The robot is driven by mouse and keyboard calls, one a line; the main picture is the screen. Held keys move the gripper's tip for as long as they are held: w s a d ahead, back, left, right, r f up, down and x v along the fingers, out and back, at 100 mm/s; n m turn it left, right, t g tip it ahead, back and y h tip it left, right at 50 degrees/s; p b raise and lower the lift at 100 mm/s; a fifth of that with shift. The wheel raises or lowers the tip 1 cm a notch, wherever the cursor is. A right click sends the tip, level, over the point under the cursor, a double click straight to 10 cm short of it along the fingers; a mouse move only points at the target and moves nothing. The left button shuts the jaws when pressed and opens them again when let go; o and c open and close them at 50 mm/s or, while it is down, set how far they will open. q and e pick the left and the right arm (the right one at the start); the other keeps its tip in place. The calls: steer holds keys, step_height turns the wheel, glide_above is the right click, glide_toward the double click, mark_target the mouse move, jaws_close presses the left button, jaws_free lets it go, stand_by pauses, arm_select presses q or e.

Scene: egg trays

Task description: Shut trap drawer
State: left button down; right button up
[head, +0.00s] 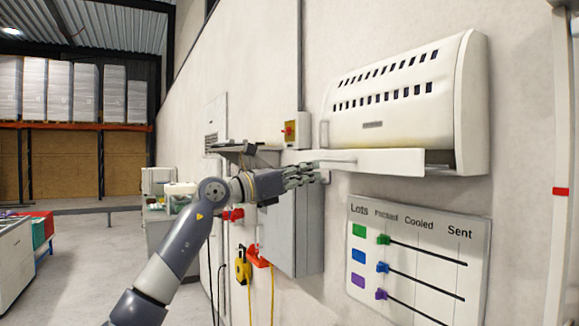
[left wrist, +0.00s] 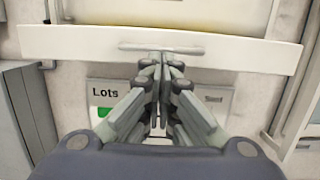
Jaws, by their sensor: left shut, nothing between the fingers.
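The trap drawer (head: 385,161) is a white tray-like drawer at the bottom of the white wall-mounted unit (head: 405,100) with dark slots. It sticks out from the unit, with a dark gap beneath the housing at its right end. In the left wrist view the drawer front (left wrist: 240,52) spans the top, with a thin bar handle (left wrist: 160,48) in the middle. My right gripper is not in view.
A lots board (head: 418,262) with coloured sliders hangs below the drawer. A grey box (head: 293,228) and a yellow-red switch (head: 297,130) are on the wall to the left. Shelves with white stacks (head: 75,90) stand far left. Floor between is open.

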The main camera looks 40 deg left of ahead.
mark_target(351, 160)
arm_select(q)
steer(key=shift+p+x, duration=0.6)
steer(key=shift+x, duration=1.1)
steer(key=shift+f, duration=0.1)
